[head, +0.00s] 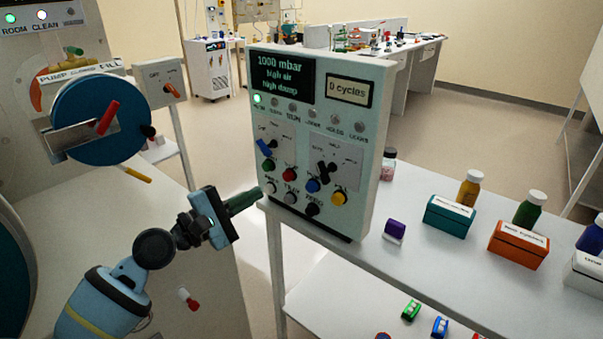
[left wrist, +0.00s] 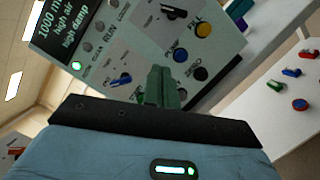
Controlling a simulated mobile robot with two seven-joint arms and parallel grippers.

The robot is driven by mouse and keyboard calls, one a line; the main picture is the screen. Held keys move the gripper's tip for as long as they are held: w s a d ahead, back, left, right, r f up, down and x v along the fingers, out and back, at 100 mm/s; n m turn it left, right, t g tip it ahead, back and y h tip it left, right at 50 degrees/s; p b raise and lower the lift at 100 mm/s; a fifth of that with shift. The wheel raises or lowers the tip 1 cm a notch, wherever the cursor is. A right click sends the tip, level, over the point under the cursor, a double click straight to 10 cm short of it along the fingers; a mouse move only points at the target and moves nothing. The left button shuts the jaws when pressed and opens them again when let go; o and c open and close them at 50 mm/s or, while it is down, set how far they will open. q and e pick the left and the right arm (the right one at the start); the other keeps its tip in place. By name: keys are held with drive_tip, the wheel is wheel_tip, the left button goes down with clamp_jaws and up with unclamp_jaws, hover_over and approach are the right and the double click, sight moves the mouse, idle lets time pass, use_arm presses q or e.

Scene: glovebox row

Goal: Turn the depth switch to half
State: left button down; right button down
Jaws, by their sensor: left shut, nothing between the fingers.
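A pale control panel (head: 384,90) stands on a white bench. It carries two rotary switches, a blue-handled one (head: 265,147) at left and a black-handled one (head: 325,171) at right. Their markings are too small to read, so I cannot tell which is the depth switch. The black one also shows in the left wrist view (left wrist: 173,12). My left gripper (head: 258,194) is shut and empty, its green fingers by the panel's lower left edge, below the blue-handled switch. In the left wrist view its fingers (left wrist: 161,82) cover part of the panel face. My right gripper is out of view.
Colored push buttons, including a yellow one (head: 339,198), sit close under the switches. Boxes and bottles, such as a teal box (head: 447,217), stand on the bench to the right. A blue round door (head: 88,110) is at left.

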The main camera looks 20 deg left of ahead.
sight(323, 173)
use_arm(q)
drive_tip(key=shift+r, duration=0.15)
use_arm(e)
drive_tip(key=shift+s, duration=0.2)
